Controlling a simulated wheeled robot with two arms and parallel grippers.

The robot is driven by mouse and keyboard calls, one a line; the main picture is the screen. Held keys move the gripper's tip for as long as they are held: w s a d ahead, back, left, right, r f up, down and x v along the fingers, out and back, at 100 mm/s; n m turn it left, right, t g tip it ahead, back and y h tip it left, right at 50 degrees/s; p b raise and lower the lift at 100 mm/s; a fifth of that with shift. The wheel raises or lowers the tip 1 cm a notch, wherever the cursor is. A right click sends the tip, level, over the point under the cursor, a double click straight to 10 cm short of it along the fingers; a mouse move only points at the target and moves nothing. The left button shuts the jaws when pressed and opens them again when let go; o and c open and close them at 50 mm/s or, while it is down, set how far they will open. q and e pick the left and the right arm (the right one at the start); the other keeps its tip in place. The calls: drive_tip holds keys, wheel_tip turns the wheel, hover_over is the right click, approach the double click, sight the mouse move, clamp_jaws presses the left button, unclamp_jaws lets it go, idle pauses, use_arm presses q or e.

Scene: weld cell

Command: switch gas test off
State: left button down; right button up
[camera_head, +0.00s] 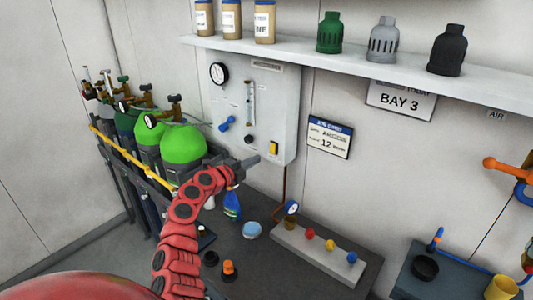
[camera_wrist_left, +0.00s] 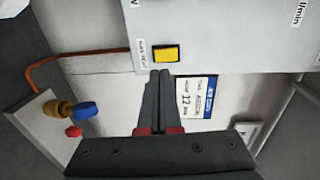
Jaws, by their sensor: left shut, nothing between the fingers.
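The grey gas panel (camera_head: 278,95) hangs on the wall, with a gauge, a flow tube, a blue knob and a black knob. A yellow rocker switch (camera_head: 273,148) sits near its lower right corner. In the left wrist view the yellow switch (camera_wrist_left: 166,54) lies just beyond the fingertips, beside a small label too small to read surely. My left gripper (camera_head: 252,162) is shut and empty, below and left of the switch. In the left wrist view its fingertips (camera_wrist_left: 160,74) appear close to the switch; I cannot tell whether they touch. My right gripper is out of view.
Gas cylinders with green tops (camera_head: 183,145) stand behind a rail at the left. A shelf (camera_head: 350,68) with bottles and caps runs above the panel. A bench (camera_head: 325,262) below holds a valve manifold and small items. A wall sign (camera_head: 330,137) hangs right of the panel.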

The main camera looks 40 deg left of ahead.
sight(273, 152)
use_arm(q)
drive_tip(key=w, duration=0.1)
drive_tip(key=w+p, duration=0.1)
drive_tip(key=w, duration=0.3)
drive_tip(key=shift+d+f+p, duration=0.1)
drive_tip(key=shift+d+p, duration=0.15)
drive_tip(key=shift+p, duration=0.1)
drive_tip(key=shift+w+d+f, duration=0.1)
drive_tip(key=shift+w+f, duration=0.2)
drive_tip(key=shift+w, duration=0.6)
drive_tip(key=f+t+b, duration=0.1)
drive_tip(key=b, duration=0.3)
drive_tip(key=shift+w, duration=0.15)
drive_tip(key=shift+w+d+r+b, duration=0.1)
drive_tip(key=shift+r+b, duration=0.1)
drive_tip(key=shift+b, duration=0.15)
drive_tip(key=shift+r, duration=0.1)
